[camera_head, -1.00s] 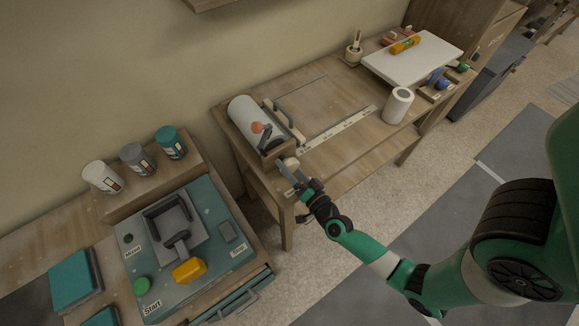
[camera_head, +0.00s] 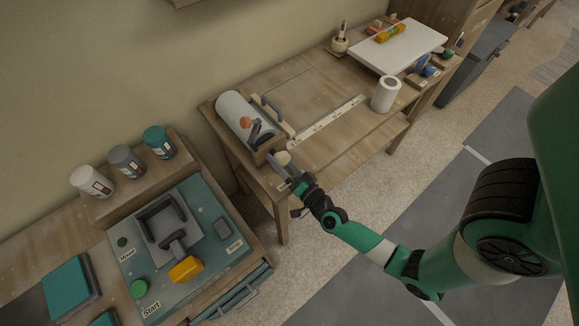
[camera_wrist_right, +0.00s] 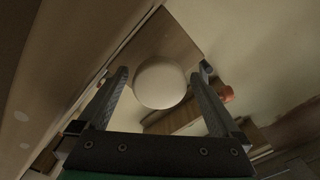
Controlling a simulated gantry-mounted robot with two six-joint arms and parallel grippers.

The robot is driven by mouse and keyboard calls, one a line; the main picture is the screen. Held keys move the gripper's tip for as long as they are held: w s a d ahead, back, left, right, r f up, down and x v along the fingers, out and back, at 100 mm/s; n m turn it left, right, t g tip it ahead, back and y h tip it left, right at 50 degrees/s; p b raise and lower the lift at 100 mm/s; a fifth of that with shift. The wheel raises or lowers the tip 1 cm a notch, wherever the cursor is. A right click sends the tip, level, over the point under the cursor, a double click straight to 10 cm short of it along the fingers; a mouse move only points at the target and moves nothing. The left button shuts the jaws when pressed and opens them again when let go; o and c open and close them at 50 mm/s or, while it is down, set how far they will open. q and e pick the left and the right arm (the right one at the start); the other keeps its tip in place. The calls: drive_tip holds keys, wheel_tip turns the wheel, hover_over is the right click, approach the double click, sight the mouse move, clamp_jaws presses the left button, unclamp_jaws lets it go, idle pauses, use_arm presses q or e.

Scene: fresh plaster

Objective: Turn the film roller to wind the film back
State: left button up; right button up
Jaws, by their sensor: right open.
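The film roller (camera_head: 238,112) is a thick white roll lying at the left end of the wooden bench. A dark lever (camera_head: 261,133) and an orange knob (camera_head: 246,122) show near its front end. A pale rounded knob (camera_head: 284,158) sits at the roller's near side. My right gripper (camera_head: 279,161) is at this knob with its fingers apart. In the right wrist view, the pale knob (camera_wrist_right: 160,84) lies between the two open fingers, with gaps on both sides. My left gripper is not in view.
A ruler strip (camera_head: 326,122) lies along the bench, with a white canister (camera_head: 386,94) to its right. A white board (camera_head: 398,48) bears a yellow level. At lower left, a teal machine panel (camera_head: 215,225) and several jars (camera_head: 126,162) stand close by.

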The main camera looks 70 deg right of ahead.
drive_tip(key=p+v, duration=0.1)
drive_tip(key=v, duration=1)
drive_tip(key=shift+a, duration=0.1)
